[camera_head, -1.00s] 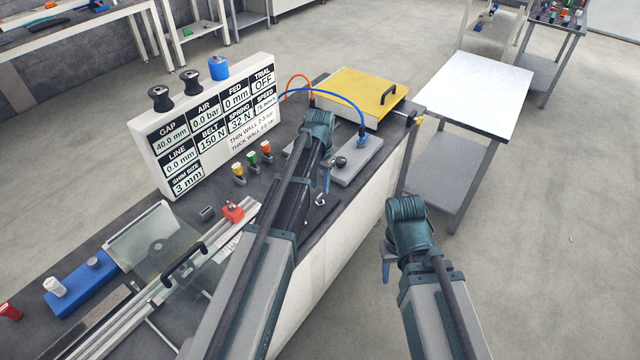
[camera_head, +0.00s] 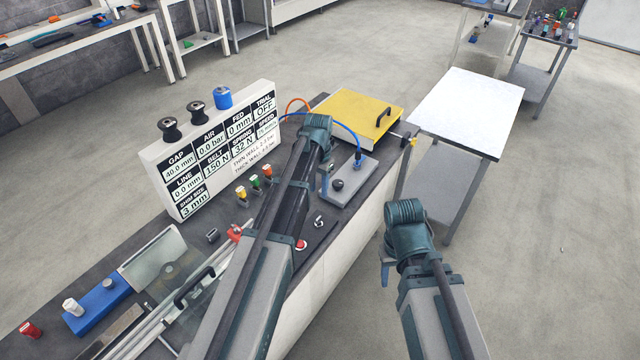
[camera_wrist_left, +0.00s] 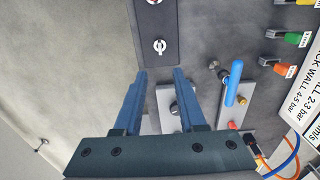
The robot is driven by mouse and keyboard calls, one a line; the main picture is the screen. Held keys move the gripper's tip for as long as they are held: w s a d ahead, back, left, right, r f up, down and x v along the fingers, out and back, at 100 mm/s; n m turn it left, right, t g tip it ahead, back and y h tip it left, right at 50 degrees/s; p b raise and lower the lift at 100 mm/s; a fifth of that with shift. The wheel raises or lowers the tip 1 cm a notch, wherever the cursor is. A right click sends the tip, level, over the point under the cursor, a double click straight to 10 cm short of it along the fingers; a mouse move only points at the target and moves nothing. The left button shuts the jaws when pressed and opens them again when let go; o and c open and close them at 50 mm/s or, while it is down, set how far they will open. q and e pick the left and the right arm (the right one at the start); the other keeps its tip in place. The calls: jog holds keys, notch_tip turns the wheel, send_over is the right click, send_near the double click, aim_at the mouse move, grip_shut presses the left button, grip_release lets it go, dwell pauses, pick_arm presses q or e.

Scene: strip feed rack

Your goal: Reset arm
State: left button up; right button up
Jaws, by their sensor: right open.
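My left arm reaches over the bench from below in the head view, with its gripper (camera_head: 325,181) above the grey valve plate area. In the left wrist view the two blue fingers (camera_wrist_left: 160,75) are apart, with nothing held between them. Below them is a grey plate (camera_wrist_left: 166,104) with a round knob, partly hidden by the fingers. My right arm hangs over the floor beside the bench. Its gripper (camera_head: 385,272) is mostly hidden behind its own wrist, and nothing shows in it.
The dark bench (camera_head: 205,225) carries a white sign board (camera_head: 215,150), a yellow-lidded box (camera_head: 350,112) with a black handle, a blue fixture (camera_head: 98,306) and coloured knobs. A white-topped table (camera_head: 465,105) stands to the right. The floor on the right is clear.

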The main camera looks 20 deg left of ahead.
pick_arm(q)
jog(key=s+d+f+b, duration=0.1)
jog(key=s+d, duration=0.3)
jog(key=s, duration=0.4)
jog(key=s+d+f+b, duration=0.2)
jog(key=s+d, duration=0.3)
jog(key=s, duration=0.3)
jog(key=s+d+f+y+b, duration=0.1)
jog(key=s+d, duration=0.3)
jog(key=s, duration=0.4)
jog(key=shift+d+f+b, duration=0.2)
jog(key=shift+f+b, duration=0.2)
jog(key=shift+b, duration=0.1)
